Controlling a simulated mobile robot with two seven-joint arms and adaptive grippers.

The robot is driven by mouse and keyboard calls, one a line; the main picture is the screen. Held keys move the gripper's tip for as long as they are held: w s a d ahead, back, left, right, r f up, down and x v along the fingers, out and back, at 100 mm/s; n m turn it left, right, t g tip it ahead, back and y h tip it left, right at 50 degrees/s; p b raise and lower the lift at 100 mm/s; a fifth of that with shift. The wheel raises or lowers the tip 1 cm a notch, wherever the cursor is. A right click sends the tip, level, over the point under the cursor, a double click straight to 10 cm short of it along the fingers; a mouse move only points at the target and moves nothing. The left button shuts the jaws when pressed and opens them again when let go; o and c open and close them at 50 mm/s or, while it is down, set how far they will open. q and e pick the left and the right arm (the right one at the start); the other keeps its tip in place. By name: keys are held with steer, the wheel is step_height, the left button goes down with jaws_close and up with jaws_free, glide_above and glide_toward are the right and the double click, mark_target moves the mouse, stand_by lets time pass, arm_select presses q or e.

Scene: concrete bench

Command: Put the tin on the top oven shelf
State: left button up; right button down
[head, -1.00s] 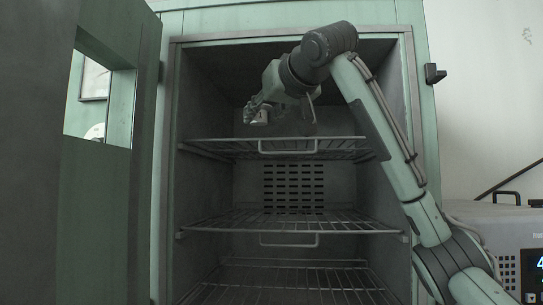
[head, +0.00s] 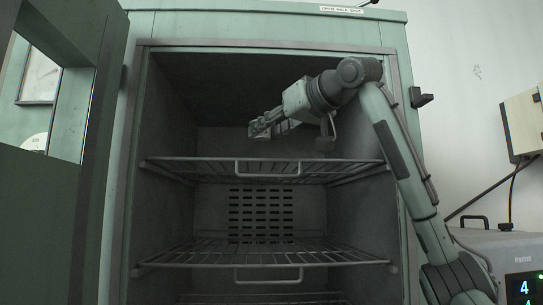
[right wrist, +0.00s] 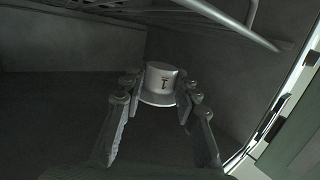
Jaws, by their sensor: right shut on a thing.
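The tin (right wrist: 161,80) is a small pale metal cylinder with a dark mark on its side and a wider flange at one end. My right gripper (right wrist: 160,98) is shut on it, with a finger on either side. In the head view my right gripper (head: 261,130) is inside the oven (head: 270,45), above the top shelf (head: 215,172) and apart from it; the tin is mostly hidden by the fingers there. The top shelf is a bare wire rack with a handle loop at its front. My left gripper is not in view.
The oven door (head: 50,200) stands open at the left. A lower wire rack (head: 200,255) is empty. My right arm passes close to the oven's right edge. A grey device (head: 500,250) with a lit display stands at the right. The space above the top shelf is otherwise clear.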

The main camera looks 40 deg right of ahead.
steer(key=shift+d+f, duration=0.45)
steer(key=shift+d, duration=0.2)
steer(key=shift+f, duration=0.35)
steer(key=shift+f+b, duration=0.4)
steer(key=shift+f, duration=1.2)
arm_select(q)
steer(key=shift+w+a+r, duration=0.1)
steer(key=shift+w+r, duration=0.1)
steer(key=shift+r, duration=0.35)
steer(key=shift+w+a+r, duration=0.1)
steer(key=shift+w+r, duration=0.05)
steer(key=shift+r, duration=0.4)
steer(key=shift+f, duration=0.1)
arm_select(e)
steer(key=shift+f, duration=0.1)
steer(key=c, duration=1.6)
jaws_free()
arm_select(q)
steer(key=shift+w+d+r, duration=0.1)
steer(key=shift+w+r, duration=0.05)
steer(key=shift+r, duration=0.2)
arm_select(e)
steer(key=o, duration=0.5)
steer(key=shift+c, duration=0.2)
